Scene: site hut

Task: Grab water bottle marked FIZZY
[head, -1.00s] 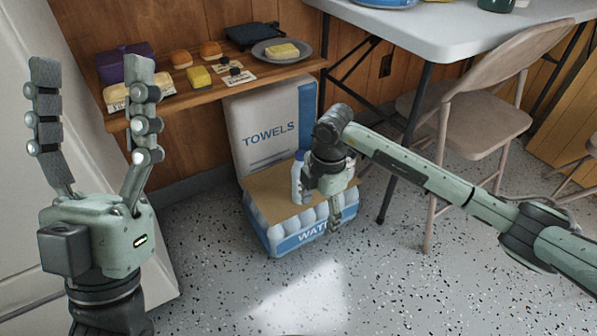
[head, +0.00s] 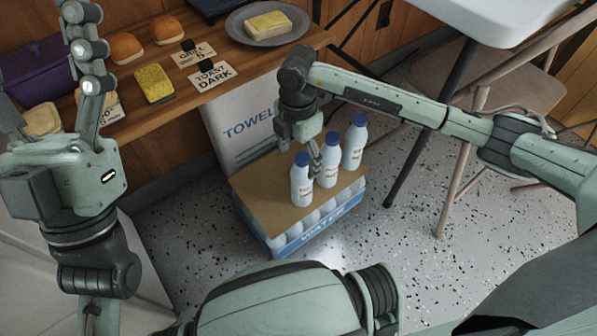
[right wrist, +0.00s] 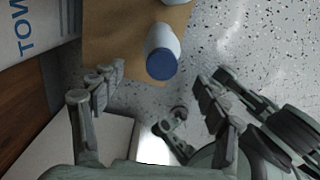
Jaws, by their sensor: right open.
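Three white bottles with blue caps stand upright in a row on the cardboard top of a water pack: left bottle (head: 301,183), middle bottle (head: 329,167), right bottle (head: 355,146). Their labels carry print too small to read, so I cannot tell which is FIZZY. My right gripper (head: 314,158) hangs just behind the left and middle bottles, its fingers partly hidden. In the right wrist view its open fingers (right wrist: 158,88) are spread, with one bottle (right wrist: 163,50) ahead of the gap. My left gripper (head: 42,55) is open and empty at the left, one finger cut off.
The water pack (head: 318,228) stands on the speckled floor before a TOWELS box (head: 228,128). A wooden shelf (head: 240,75) with food, a plate (head: 262,36) and cards is behind. A table (head: 490,15) and folding chair (head: 520,90) are at the right; floor in front is open.

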